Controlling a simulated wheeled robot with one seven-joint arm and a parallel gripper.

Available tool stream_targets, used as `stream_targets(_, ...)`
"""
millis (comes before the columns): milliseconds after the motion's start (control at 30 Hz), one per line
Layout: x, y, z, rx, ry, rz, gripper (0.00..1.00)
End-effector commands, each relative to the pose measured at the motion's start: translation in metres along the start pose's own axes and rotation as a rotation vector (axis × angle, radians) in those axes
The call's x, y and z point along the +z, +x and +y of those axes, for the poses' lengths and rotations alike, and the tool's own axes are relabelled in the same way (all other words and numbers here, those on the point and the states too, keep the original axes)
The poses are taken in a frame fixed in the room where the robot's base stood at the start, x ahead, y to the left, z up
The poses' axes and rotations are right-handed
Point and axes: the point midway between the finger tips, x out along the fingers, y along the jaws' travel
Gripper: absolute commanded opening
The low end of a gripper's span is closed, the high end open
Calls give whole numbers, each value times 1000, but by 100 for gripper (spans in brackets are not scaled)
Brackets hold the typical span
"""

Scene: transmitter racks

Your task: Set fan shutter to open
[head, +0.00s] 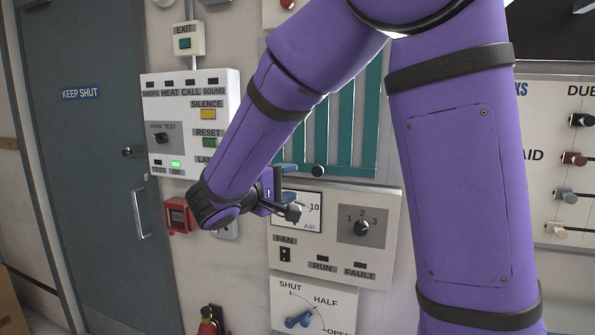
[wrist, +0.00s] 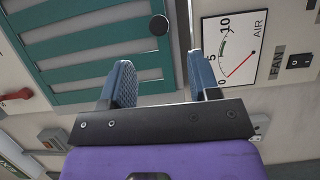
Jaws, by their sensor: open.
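The shutter dial plate (head: 277,309), marked SHUT, HALF and OPEN, is at the bottom of the head view, below the fan panel. Its blue handle (head: 298,320) lies slanted at the dial's lower left; I cannot tell which mark it points to. The plate's lower part is cut off by the frame edge. My gripper (head: 291,190) is open and empty, above the dial, in front of the air gauge and under the teal louvre. In the wrist view its blue fingers (wrist: 160,70) are apart with nothing between them. The dial does not show in the wrist view.
The fan panel (head: 378,229) has a selector knob (head: 361,228), a FAN switch (head: 285,254) and the air gauge (wrist: 238,53). The teal louvre (wrist: 90,55) has a black knob (wrist: 158,25). An alarm panel (head: 222,88) and red box (head: 178,215) are left; an extinguisher (head: 207,325) stands lower left.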

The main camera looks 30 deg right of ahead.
Motion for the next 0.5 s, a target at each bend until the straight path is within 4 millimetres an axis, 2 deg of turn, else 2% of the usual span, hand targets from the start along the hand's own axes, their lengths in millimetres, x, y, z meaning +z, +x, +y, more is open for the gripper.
stream_targets(167, -4, 6, 1, 22, 4, 10, 56)
stream_targets(500, -4, 62, 2, 19, 3, 6, 56)
